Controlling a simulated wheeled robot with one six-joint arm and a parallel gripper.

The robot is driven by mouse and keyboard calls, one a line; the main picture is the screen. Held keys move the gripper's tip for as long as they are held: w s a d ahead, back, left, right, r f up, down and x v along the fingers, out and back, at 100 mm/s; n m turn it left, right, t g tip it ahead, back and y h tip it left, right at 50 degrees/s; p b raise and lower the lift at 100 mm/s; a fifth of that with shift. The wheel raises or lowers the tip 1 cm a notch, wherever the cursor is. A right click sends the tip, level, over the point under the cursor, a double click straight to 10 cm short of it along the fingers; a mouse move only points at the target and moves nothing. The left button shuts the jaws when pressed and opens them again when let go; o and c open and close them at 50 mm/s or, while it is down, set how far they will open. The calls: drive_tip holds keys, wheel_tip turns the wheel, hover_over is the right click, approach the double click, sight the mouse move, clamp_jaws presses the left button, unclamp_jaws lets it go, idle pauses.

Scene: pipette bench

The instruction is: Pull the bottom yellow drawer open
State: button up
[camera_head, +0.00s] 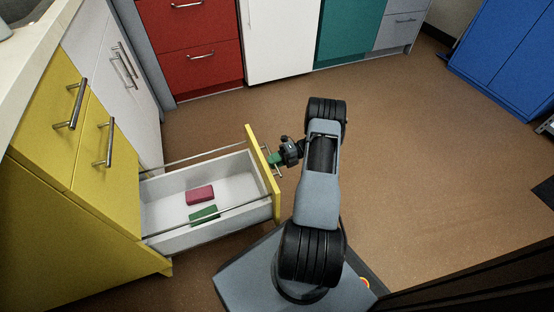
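The bottom yellow drawer (263,172) stands far out of the yellow cabinet (62,205) on the left, with its white inside in view. A dark red block (200,195) and a green block (204,214) lie in it. My gripper (274,158) is at the outer face of the drawer front, at its handle (279,168). The fingertips are small and partly hidden, so I cannot tell whether they are closed around the handle.
Two yellow fronts with handles above the drawer (55,125) are shut. White, red, teal and grey cabinets line the back, and a blue cabinet (508,55) stands at the right. Brown floor (420,170) is free to the right of my arm.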

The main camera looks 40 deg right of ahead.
drive_tip(key=shift+o, duration=0.9)
drive_tip(key=shift+w, duration=0.1)
drive_tip(key=shift+r, duration=0.1)
drive_tip(key=shift+d, duration=0.2)
drive_tip(key=p+v, duration=0.2)
drive_tip(key=v, duration=1.1)
drive_tip(key=shift+d+r, duration=0.1)
drive_tip(key=shift+d, duration=0.05)
